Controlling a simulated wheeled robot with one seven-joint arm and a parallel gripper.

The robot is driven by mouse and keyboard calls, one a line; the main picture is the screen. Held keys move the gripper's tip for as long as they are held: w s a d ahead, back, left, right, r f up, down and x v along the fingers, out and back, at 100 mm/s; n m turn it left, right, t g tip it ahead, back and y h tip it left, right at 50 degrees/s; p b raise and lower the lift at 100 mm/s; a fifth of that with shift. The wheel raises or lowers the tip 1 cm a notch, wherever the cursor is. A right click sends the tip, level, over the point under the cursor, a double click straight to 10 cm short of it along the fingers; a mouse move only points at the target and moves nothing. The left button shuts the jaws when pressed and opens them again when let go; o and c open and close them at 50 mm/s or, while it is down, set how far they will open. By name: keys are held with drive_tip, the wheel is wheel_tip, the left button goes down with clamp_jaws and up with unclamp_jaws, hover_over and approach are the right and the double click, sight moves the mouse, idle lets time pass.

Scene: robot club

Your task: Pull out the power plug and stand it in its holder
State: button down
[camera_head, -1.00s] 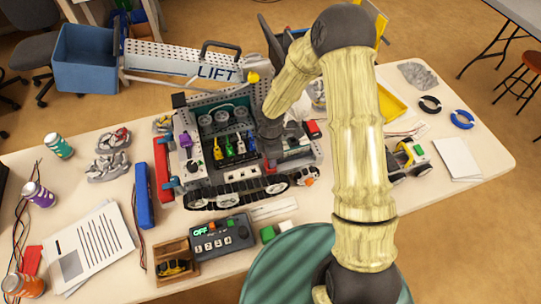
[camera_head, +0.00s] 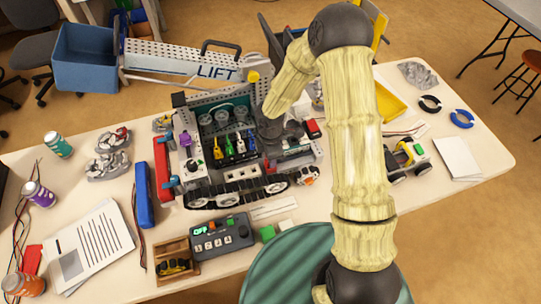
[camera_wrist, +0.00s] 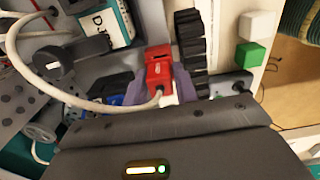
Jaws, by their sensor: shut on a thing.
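The power plug appears to be the red plug (camera_wrist: 158,68) with a pale grey cable in the wrist view. It is at the chassis of the tracked robot (camera_head: 240,190), beside the black track. My gripper (camera_wrist: 158,92) reaches down over this spot, with lavender-grey parts on both sides of the plug, and is shut on it. I cannot tell whether the plug is still seated. In the head view my gripper (camera_head: 271,150) is low over the right part of the robot, and the wrist hides most of the plug. I cannot clearly pick out the holder.
Green (camera_head: 267,233) and white (camera_head: 286,226) cubes lie nearby. Several coloured connectors (camera_head: 235,146) sit left of my wrist. The grey cable loops beside my gripper.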

drive_tip(key=shift+f+b, duration=0.45)
drive_tip(key=shift+f, duration=0.35)
idle(1.0)
drive_tip(key=c, duration=1)
unclamp_jaws()
drive_tip(key=shift+r+p, duration=3.15)
drive_tip(key=shift+r, duration=0.4)
